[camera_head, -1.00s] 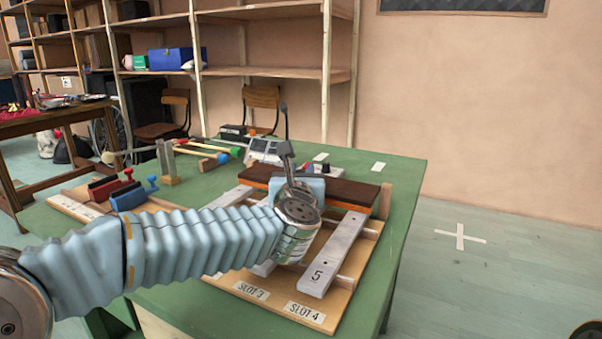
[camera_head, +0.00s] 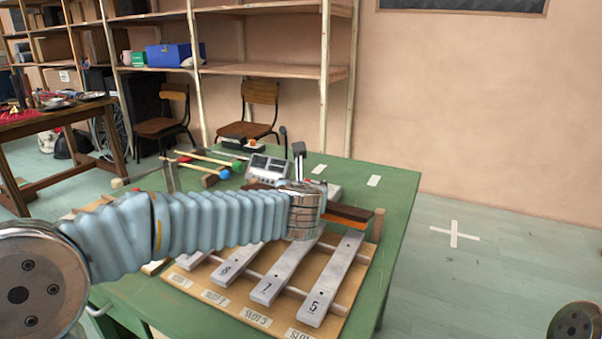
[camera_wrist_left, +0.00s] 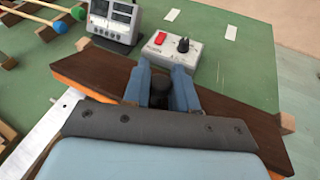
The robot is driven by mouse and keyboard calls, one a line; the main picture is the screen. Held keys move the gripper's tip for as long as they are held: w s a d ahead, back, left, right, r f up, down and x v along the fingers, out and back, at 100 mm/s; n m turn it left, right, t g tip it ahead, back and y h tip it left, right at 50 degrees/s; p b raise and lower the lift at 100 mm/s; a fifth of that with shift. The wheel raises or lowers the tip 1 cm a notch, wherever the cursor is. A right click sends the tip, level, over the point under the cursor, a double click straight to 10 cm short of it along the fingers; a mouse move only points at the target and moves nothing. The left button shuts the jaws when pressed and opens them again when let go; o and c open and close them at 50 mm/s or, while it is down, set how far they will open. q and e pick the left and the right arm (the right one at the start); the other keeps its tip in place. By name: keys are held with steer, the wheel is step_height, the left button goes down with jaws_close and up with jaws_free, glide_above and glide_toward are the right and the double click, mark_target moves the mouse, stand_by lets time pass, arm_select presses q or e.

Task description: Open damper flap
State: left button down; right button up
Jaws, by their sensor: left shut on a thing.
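The damper flap (camera_head: 350,214) is a dark brown board with an orange underside edge, lying across the far ends of the metal bars. In the head view my left wrist hides its middle. In the left wrist view the flap (camera_wrist_left: 95,72) spans the picture, seen from above. My left gripper (camera_wrist_left: 161,90) has its blue fingers on either side of a dark round knob (camera_wrist_left: 159,93) on the flap and is shut on it. In the head view the left fingertips are hidden behind my wrist. My right gripper is out of view.
Numbered metal bars (camera_head: 330,278) lie on a wooden base with slot labels on the green table (camera_head: 390,190). A grey display unit (camera_wrist_left: 114,22) and a box with a red switch (camera_wrist_left: 170,50) stand behind the flap. Mallets (camera_head: 208,160) lie at the back left.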

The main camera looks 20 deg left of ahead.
arm_select(q)
steer(key=shift+w+d+r+m+g, duration=0.1)
steer(key=shift+w+r+m+g, duration=0.2)
steer(key=shift+g, duration=0.35)
steer(key=shift+w+d+r+m+g, duration=0.15)
steer(key=shift+w+g, duration=0.2)
steer(key=shift+g, duration=0.3)
steer(key=shift+a, duration=0.1)
steer(key=c, duration=1)
jaws_free()
steer(key=v, duration=1.3)
steer(key=shift+s+r, duration=0.3)
